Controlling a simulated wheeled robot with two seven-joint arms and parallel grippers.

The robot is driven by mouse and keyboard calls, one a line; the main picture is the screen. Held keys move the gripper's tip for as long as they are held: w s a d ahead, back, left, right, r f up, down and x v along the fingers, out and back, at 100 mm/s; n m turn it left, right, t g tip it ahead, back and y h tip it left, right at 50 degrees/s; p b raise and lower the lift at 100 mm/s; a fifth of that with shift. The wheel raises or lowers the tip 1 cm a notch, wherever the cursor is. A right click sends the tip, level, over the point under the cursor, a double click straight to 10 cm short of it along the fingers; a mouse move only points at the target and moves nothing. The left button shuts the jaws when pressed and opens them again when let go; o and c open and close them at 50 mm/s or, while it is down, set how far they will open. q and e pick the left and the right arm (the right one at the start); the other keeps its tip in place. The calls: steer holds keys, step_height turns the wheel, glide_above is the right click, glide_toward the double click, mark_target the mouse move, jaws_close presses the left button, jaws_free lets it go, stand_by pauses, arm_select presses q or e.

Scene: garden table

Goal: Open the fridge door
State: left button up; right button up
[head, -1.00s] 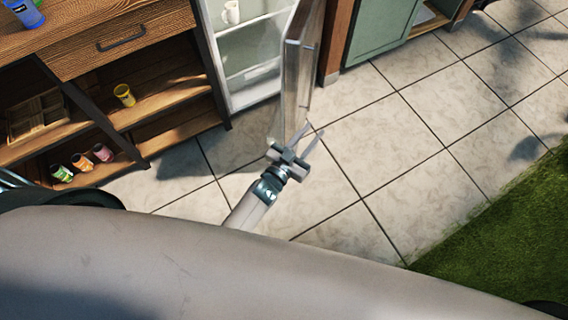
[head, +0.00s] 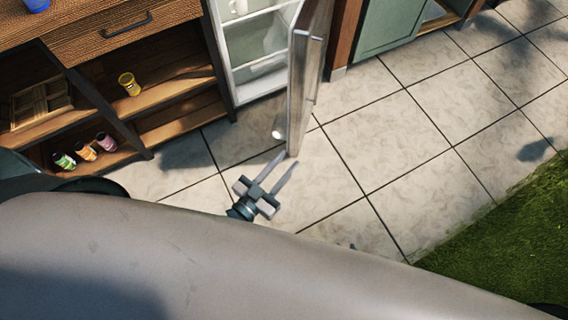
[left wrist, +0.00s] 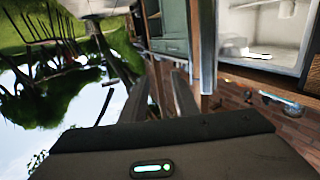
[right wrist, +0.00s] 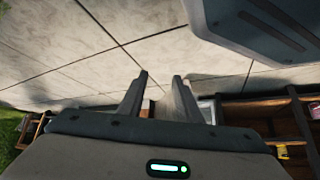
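The fridge (head: 262,48) stands at the top middle of the head view. Its door (head: 306,85) is swung out and stands well open, with the pale shelves showing. A long bar handle (head: 318,68) runs along the door's outer face. In the left wrist view, the door edge (left wrist: 207,45) shows just beyond the open fingers, with the fridge interior (left wrist: 262,38) to the right.
A wooden shelf unit (head: 180,85) with a yellow cup (head: 129,84) and several small cans stands left of the fridge. A green cabinet (head: 388,28) stands to the right. The tiled floor (head: 415,120) right of the door is clear, with grass (head: 500,240) beyond.

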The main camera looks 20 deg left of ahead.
steer(key=shift+s+d, duration=0.2)
steer(key=shift+s, duration=0.1)
